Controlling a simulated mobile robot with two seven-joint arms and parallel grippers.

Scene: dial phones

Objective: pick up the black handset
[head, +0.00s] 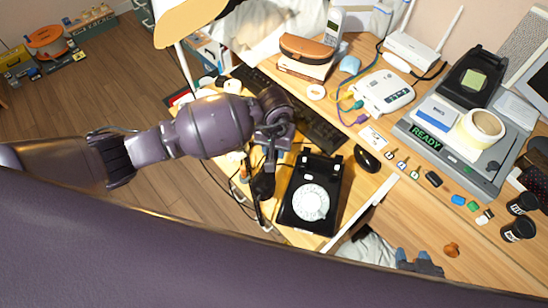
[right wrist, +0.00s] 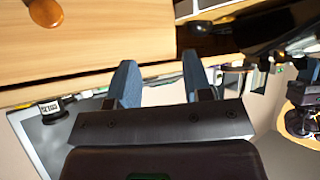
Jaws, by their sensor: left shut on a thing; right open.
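The black dial phone (head: 296,206), with a white round dial, sits near the desk's front edge. Its cradle is bare. My left gripper (head: 268,160) is shut on the black handset (head: 263,187), just left of the phone body. The handset hangs roughly upright below the fingers, and its upper part is hidden by the gripper. I cannot tell how far it is from the desk edge. My right gripper (head: 420,262) shows at the lower edge of the head view. In the right wrist view its blue fingers (right wrist: 160,80) are apart with nothing between them.
A black mouse (head: 367,159) lies right of the phone, and a dark keyboard (head: 318,130) lies behind it. A round wooden knob (head: 452,250) is near my right gripper. Cables hang near the handset.

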